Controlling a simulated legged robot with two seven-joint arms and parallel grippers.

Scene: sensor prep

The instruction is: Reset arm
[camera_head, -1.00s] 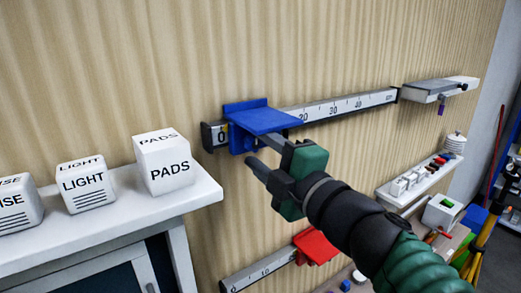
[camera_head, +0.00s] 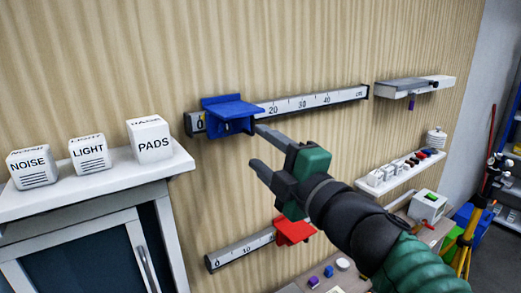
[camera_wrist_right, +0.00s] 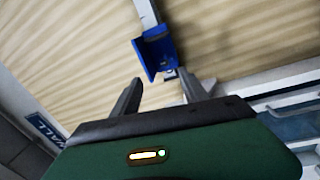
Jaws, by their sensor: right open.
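My right gripper (camera_head: 266,152) is open and empty in the head view, in front of the wooden wall. Its two fingers also show in the right wrist view (camera_wrist_right: 165,92). A blue slider (camera_head: 231,108) sits near the 0 end of the upper ruler rail (camera_head: 310,101). The gripper is below and to the right of this slider in the head view, apart from it. The blue slider also shows beyond the fingers in the right wrist view (camera_wrist_right: 155,52). My left gripper is not in view.
A lower rail (camera_head: 240,248) carries a red slider (camera_head: 293,231). White blocks marked NOISE (camera_head: 33,168), LIGHT (camera_head: 88,153) and PADS (camera_head: 150,139) stand on a white cabinet (camera_head: 90,183). A small shelf (camera_head: 400,174) with several items and a grey wall bracket (camera_head: 415,87) are at right.

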